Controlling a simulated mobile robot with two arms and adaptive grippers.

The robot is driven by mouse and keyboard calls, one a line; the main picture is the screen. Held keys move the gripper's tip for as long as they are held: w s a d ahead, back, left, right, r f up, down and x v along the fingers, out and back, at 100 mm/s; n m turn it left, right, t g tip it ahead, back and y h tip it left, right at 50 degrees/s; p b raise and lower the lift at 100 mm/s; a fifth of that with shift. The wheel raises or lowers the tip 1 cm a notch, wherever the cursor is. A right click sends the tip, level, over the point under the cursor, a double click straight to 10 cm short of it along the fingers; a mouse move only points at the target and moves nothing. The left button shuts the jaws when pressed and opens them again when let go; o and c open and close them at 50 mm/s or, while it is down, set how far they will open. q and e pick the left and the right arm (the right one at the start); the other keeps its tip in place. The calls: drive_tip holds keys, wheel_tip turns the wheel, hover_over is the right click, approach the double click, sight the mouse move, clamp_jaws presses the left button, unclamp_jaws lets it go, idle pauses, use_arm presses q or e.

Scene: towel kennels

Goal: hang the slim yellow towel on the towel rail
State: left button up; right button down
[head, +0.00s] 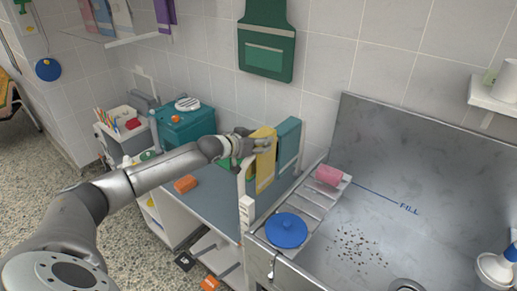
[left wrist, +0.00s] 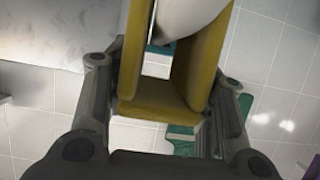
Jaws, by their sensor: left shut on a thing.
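The slim yellow towel (head: 265,170) is draped in a fold with its two sides hanging down. My left gripper (head: 252,146) is shut on its upper part, beside a teal towel (head: 288,146). In the left wrist view the yellow towel (left wrist: 150,105) forms a U between the two fingers (left wrist: 160,98). A pale rounded bar (left wrist: 185,18), likely part of the towel rail, lies between its two sides; whether the fold touches it I cannot tell. The rail's white post (head: 242,185) stands at the near end. My right gripper is not in view.
A teal box (head: 185,125) and an orange block (head: 186,184) are on the left. A green apron (head: 268,45) hangs behind.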

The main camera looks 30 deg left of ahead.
use_arm(q)
drive_tip(key=shift+f+p, duration=0.8)
drive_tip(key=shift+f, duration=1.15)
drive_tip(key=o, duration=1.3)
drive_tip(key=shift+o, duration=0.2)
drive_tip(key=shift+s+f+b, duration=0.15)
drive_tip(key=shift+f+b, duration=0.15)
drive_tip(key=shift+b, duration=0.3)
drive_tip(key=b+v, duration=0.1)
drive_tip(key=v, duration=0.2)
drive_tip(key=b+v, duration=0.1)
drive_tip(key=v, duration=0.2)
drive_tip(key=b+v, duration=0.1)
drive_tip(key=v, duration=0.2)
drive_tip(key=shift+s+d+r, duration=0.15)
drive_tip(key=shift+s+d, duration=0.05)
drive_tip(key=shift+d, duration=0.1)
drive_tip(key=shift+s+r, duration=0.35)
drive_tip(key=shift+s, duration=0.15)
